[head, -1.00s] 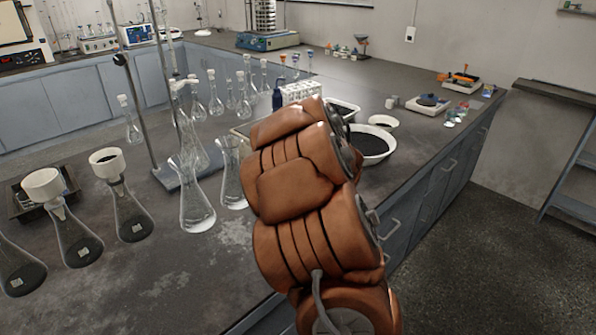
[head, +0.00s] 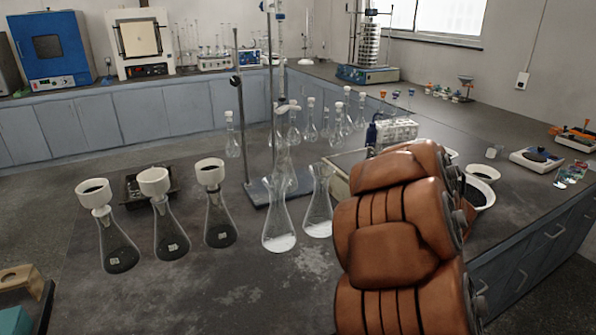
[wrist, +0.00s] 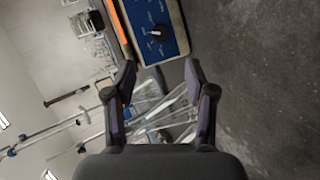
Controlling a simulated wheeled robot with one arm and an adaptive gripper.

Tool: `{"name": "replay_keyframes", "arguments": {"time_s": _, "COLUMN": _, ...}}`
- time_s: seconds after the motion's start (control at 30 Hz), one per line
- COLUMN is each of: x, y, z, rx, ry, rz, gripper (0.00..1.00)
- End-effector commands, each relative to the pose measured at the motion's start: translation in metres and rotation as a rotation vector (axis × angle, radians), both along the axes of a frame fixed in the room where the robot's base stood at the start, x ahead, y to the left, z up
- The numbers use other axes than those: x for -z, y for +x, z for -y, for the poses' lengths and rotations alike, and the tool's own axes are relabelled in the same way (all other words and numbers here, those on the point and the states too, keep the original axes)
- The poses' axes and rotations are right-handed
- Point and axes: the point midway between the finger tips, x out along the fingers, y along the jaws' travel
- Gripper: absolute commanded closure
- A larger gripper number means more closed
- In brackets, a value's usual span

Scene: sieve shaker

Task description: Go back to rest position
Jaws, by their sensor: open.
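My gripper (wrist: 160,85) shows in the wrist view with its two fingers spread apart and nothing between them. Clear glassware (wrist: 160,108) shows beyond the fingers, apart from them as far as I can tell. In the head view the gripper is hidden; only my orange-brown arm shows at the right of centre, over the bench. The sieve shaker (head: 368,72), with its stack of sieves, stands on the far bench at the back.
Several flasks with dark contents and white funnels (head: 154,182) stand at the left of the near bench (head: 200,285). Clear conical flasks (head: 279,228) and a stand (head: 268,192) are beside my arm. White bowls (head: 481,172) and a balance (head: 537,158) are to the right.

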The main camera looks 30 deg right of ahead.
Motion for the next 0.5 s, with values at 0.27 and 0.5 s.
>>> {"name": "replay_keyframes", "arguments": {"time_s": 0.27, "x": -0.01, "y": 0.001, "z": -0.001, "rx": 0.041, "ry": 0.004, "rz": -0.003, "gripper": 0.45}}
{"name": "replay_keyframes", "arguments": {"time_s": 0.5, "x": -0.049, "y": -0.008, "z": -0.016, "rx": 0.26, "ry": 0.071, "rz": -0.009, "gripper": 0.45}}
